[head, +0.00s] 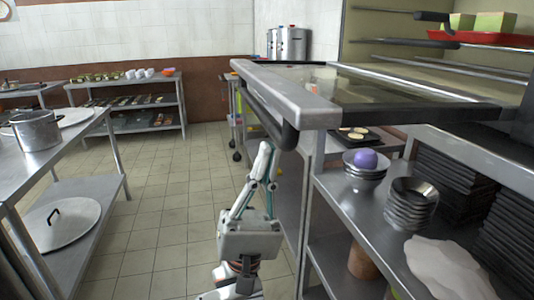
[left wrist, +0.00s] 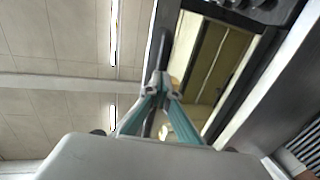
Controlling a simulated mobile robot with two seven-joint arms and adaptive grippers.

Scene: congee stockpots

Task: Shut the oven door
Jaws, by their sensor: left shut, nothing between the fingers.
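The oven door (head: 405,88) is open and lies flat, its glass facing up, in front of the oven cavity (head: 400,45) at upper right. Its pale front edge (head: 285,92) points left, and a dark handle (head: 268,120) hangs under that edge. My left gripper (head: 265,152) is shut and empty, pointing up just below the handle. In the left wrist view the closed fingertips (left wrist: 162,82) point up toward the underside of the door (left wrist: 215,62). I cannot tell whether they touch the handle. My right gripper is not in view.
A red tray (head: 480,38) sits in the oven. A steel table with a pot (head: 36,131) stands left. The tiled floor between is clear.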

